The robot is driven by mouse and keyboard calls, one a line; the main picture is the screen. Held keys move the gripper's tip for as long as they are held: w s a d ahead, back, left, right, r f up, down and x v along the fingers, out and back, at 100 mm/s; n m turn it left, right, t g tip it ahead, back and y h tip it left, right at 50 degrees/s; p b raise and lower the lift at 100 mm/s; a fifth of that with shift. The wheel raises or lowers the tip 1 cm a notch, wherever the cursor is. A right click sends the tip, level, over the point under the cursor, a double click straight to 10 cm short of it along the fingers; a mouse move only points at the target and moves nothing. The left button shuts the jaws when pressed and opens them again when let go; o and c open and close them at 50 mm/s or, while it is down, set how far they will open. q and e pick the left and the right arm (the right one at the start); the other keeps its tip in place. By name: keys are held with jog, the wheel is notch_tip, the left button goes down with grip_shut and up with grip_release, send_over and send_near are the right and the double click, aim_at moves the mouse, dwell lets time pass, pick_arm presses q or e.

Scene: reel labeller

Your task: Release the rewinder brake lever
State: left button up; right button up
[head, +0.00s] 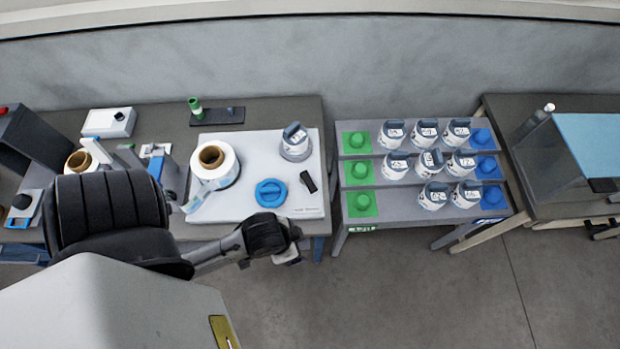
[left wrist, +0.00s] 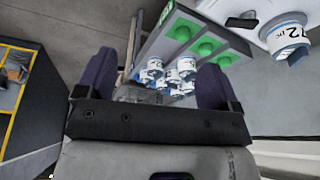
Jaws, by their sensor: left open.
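A white machine plate (head: 248,205) on the bench carries a large white label roll (head: 216,162), a round blue knob (head: 271,192) and a small black lever (head: 308,181) at its right side. I take this black lever for the brake lever. A dark elongated part (left wrist: 241,22), probably the same lever, shows at the top of the left wrist view. My left gripper (head: 288,256) is in front of the plate's right front corner, apart from the lever. In the left wrist view its two fingers (left wrist: 158,72) are spread with nothing gripped. My right gripper is not in view.
A labelled reel canister (head: 295,143) stands at the plate's back right; it also shows in the left wrist view (left wrist: 287,38). A stepped rack (head: 352,228) with several canisters and green and blue pads stands to the right. The floor (head: 400,290) in front is clear.

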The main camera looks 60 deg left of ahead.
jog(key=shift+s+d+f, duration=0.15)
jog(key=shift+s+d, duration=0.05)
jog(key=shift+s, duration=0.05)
